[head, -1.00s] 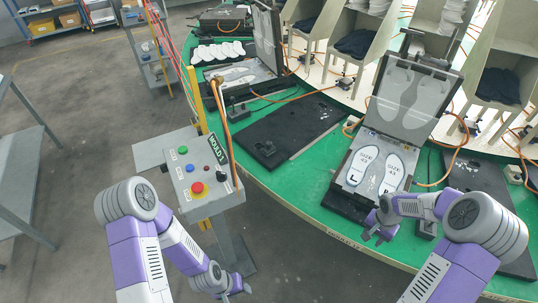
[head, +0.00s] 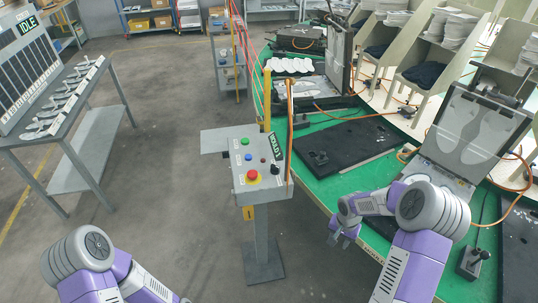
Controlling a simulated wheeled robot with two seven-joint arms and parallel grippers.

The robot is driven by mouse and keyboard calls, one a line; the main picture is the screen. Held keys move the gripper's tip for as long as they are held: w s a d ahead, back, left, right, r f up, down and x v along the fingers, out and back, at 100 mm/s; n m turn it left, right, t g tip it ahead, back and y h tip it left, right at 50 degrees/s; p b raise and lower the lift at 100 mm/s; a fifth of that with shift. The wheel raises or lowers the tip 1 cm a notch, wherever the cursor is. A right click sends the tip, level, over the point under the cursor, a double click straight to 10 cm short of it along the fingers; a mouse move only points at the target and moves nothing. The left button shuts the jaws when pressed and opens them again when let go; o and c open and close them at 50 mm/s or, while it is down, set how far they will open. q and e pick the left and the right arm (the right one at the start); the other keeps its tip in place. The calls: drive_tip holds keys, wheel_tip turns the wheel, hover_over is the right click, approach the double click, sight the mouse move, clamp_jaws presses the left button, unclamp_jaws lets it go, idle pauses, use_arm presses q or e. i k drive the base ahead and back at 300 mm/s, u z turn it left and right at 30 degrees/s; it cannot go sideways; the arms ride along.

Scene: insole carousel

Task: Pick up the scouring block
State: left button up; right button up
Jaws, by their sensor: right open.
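I cannot make out a scouring block for certain in the head view. My right gripper (head: 344,238) hangs by the front edge of the green carousel table (head: 335,185), right of the control box. It is open, and I see nothing between its fingers. My right arm hides part of the open mould (head: 468,130) behind it. My left arm comes in at the bottom left, and its gripper is out of the frame.
The control box (head: 258,178) stands on a post between my arms, with a grey side shelf (head: 222,140). A grey trolley (head: 231,60) with small items stands behind it. A bench (head: 62,100) with several tools is at left. Floor between is clear.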

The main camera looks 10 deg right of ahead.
sight(322, 159)
drive_tip(key=u, duration=2.75)
drive_tip(key=k, duration=2.05)
drive_tip(key=z, duration=1.8)
drive_tip(key=i, duration=1.7)
